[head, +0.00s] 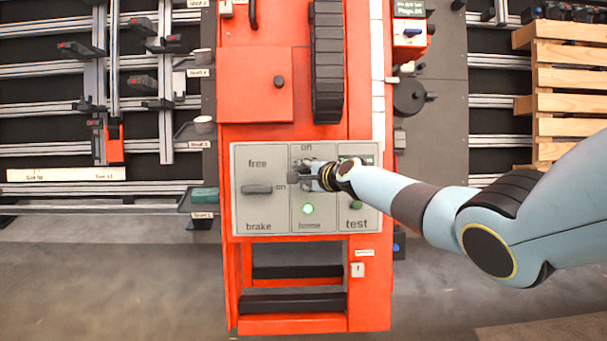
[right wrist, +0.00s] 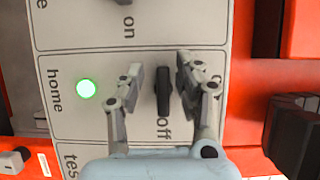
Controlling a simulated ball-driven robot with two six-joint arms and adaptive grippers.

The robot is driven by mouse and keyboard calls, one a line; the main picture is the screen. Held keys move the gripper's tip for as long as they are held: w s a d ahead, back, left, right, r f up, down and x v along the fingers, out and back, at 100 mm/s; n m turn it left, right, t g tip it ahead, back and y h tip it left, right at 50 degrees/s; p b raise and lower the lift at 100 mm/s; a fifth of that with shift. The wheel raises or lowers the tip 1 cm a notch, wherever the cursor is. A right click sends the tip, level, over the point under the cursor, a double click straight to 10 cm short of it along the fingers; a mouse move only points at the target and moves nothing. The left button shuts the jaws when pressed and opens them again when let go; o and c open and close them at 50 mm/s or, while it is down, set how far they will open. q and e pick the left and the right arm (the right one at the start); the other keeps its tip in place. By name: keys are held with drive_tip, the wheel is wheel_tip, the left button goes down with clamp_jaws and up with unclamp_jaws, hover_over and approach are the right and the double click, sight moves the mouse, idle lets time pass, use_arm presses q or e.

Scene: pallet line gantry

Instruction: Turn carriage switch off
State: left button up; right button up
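A grey panel (head: 266,222) is on the orange machine in the head view. My right gripper (head: 300,172) is at its middle section, over a switch that it mostly hides. In the right wrist view, the black switch handle (right wrist: 163,91) stands upright in the picture between the two open fingers of my right gripper (right wrist: 161,80). Small gaps show on both sides of the handle. The letters "off" (right wrist: 163,128) show just below it; another label at the right is partly hidden by a finger. My left gripper is not in view.
A free/brake lever (head: 257,189) is at the panel's left. A lit green lamp (head: 307,209) sits above "home", and a green button (head: 356,206) above "test". A wooden pallet stack (head: 570,80) stands at the right. The floor at lower left is clear.

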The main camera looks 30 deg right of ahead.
drive_tip(key=v, duration=1.2)
drive_tip(key=shift+f, duration=0.1)
idle(0.5)
